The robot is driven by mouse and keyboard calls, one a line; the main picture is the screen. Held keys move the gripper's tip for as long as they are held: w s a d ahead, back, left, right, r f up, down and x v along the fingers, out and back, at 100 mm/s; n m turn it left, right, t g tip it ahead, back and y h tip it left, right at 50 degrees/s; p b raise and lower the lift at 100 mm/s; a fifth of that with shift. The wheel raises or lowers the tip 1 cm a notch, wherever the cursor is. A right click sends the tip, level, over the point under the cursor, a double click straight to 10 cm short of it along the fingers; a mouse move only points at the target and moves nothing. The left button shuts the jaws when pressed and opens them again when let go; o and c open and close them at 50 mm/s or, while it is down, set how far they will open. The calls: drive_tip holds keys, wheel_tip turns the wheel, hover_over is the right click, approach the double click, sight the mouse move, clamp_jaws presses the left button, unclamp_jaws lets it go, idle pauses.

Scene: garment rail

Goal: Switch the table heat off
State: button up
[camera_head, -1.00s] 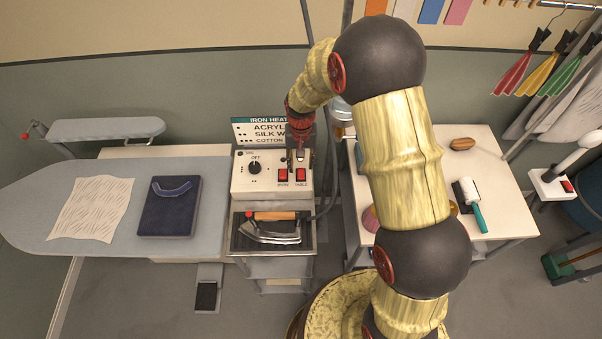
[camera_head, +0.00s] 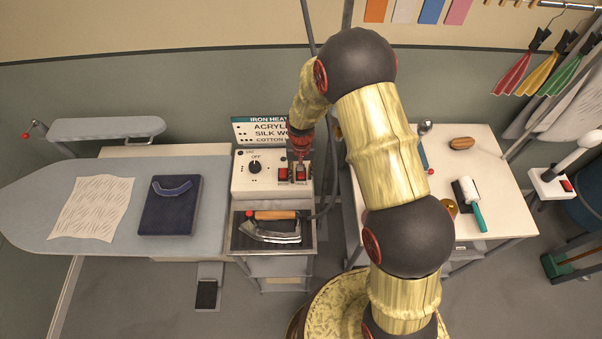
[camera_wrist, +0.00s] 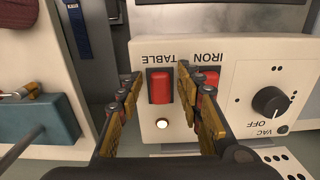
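The control box (camera_head: 243,186) stands between the ironing table and the white table, with a dial and two red rocker switches. The TABLE switch (camera_wrist: 160,87) shows clearly in the wrist view, with a bright white lamp (camera_wrist: 162,123) beside it. The IRON switch (camera_wrist: 208,92) is partly hidden behind one finger; it also shows in the head view (camera_head: 283,174). My gripper (camera_wrist: 157,78) is open and empty, its fingers on either side of the TABLE switch. In the head view my gripper (camera_head: 300,164) is over that switch; contact cannot be told.
An iron (camera_head: 270,232) rests in the tray below the box. The ironing table (camera_head: 110,178) at left holds a cloth and a folded dark garment (camera_head: 170,212). The white table (camera_head: 480,150) at right holds a brush and a lint roller (camera_head: 472,205).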

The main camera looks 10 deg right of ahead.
clamp_jaws()
idle(0.4)
drive_tip(key=shift+w+d+r+g+y+p, duration=0.1)
drive_tip(key=shift+w+g+y+p, duration=0.1)
drive_tip(key=shift+g, duration=0.55)
drive_tip(key=shift+w+r+g+y+p, duration=0.1)
drive_tip(key=shift+w+g+p, duration=0.1)
drive_tip(key=shift+g, duration=0.55)
drive_tip(key=shift+o, duration=0.5)
unclamp_jaws()
drive_tip(key=shift+o, duration=0.2)
drive_tip(key=v, duration=1.2)
